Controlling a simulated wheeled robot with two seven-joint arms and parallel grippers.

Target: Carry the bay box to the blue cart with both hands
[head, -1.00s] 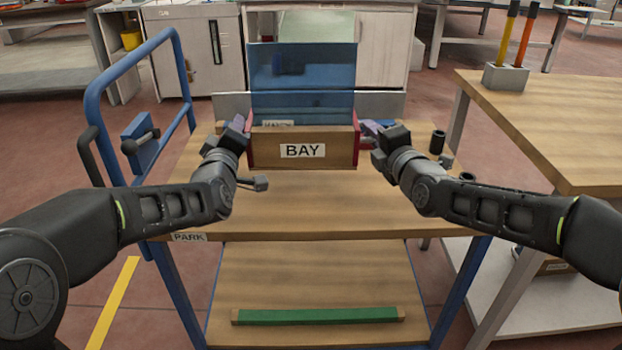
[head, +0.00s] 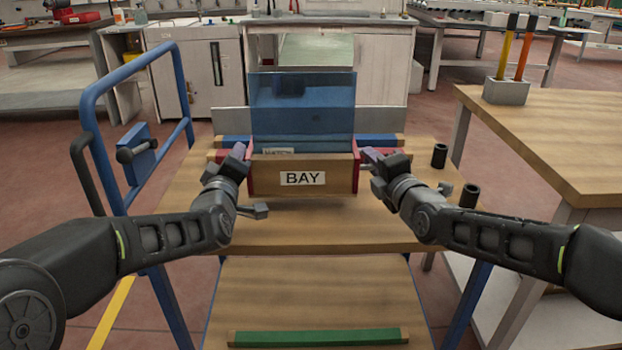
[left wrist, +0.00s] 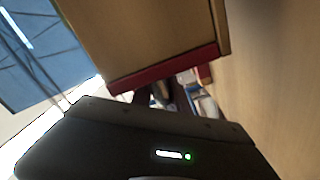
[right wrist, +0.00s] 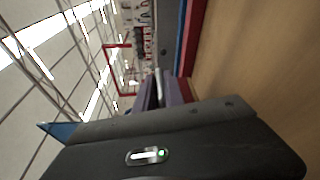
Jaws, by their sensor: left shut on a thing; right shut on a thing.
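The bay box (head: 270,176) is wooden with red ends and a white BAY label, and it holds an upright blue translucent pane (head: 300,105). It is over the wooden top of the blue cart (head: 300,225); I cannot tell whether it touches the top. My left gripper (head: 238,160) is shut on the box's left end, and my right gripper (head: 368,163) is shut on its right end. The left wrist view shows the box's wood and red edge (left wrist: 165,70) close by. The right wrist view shows mostly the room and a wooden surface.
The cart's blue handle frame (head: 85,110) rises at the left. Blue and red strips (head: 380,143) lie behind the box. Black cups (head: 439,156) stand on the cart's right side. A wooden table (head: 560,130) is at the right. A green bar (head: 318,337) lies on the lower shelf.

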